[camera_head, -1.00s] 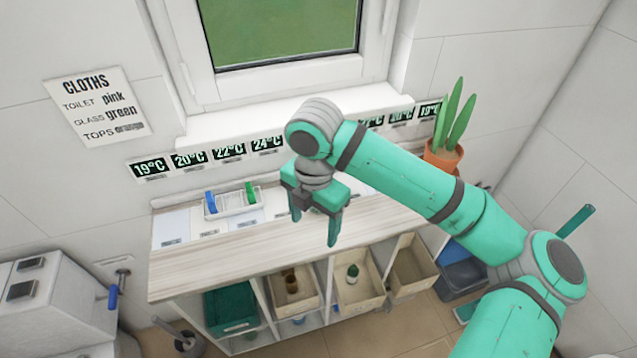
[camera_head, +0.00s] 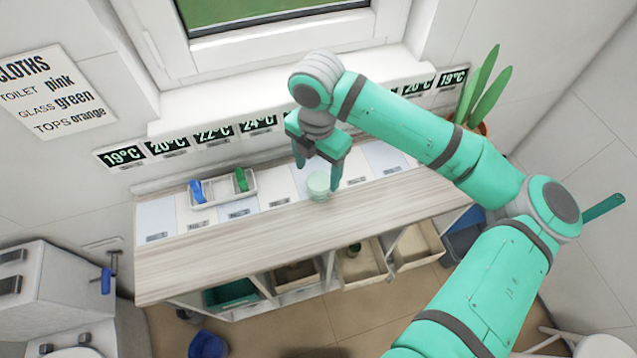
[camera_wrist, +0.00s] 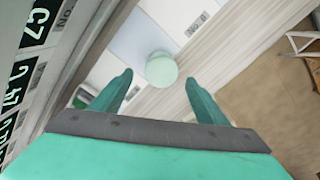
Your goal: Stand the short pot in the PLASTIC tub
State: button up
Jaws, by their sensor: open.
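A short pale green pot (camera_head: 318,185) with a round lid stands upright on the counter's pale back strip. My gripper (camera_head: 318,171) is open above it, fingers pointing down. In the wrist view the pot (camera_wrist: 161,69) shows beyond and between the two fingertips (camera_wrist: 159,82), with no finger seen touching it. Under the counter, a green tub (camera_head: 222,308) sits in the left bay and looks like plastic. Beige bins (camera_head: 297,285) fill the bays beside it. I cannot read any label that says which is the plastic tub.
The wooden counter (camera_head: 215,262) is clear along its front. A white tray (camera_head: 222,197) with blue and green items stands to the left. A potted plant (camera_head: 483,128) stands at the right end. A dark blue tub (camera_head: 462,243) is low at the right.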

aim_at(318, 182)
notch_tip(318, 182, down, 5)
jog(key=shift+d+f, duration=0.1)
jog(key=shift+f, duration=0.05)
jog(key=shift+w+f, duration=0.1)
jog(key=shift+f, duration=0.2)
jog(key=shift+d, duration=0.1)
jog(key=shift+c, duration=0.4)
jog(key=c, duration=1.1)
jog(key=shift+a+r, duration=0.1)
jog(key=shift+a, duration=0.1)
jog(key=shift+c, duration=0.2)
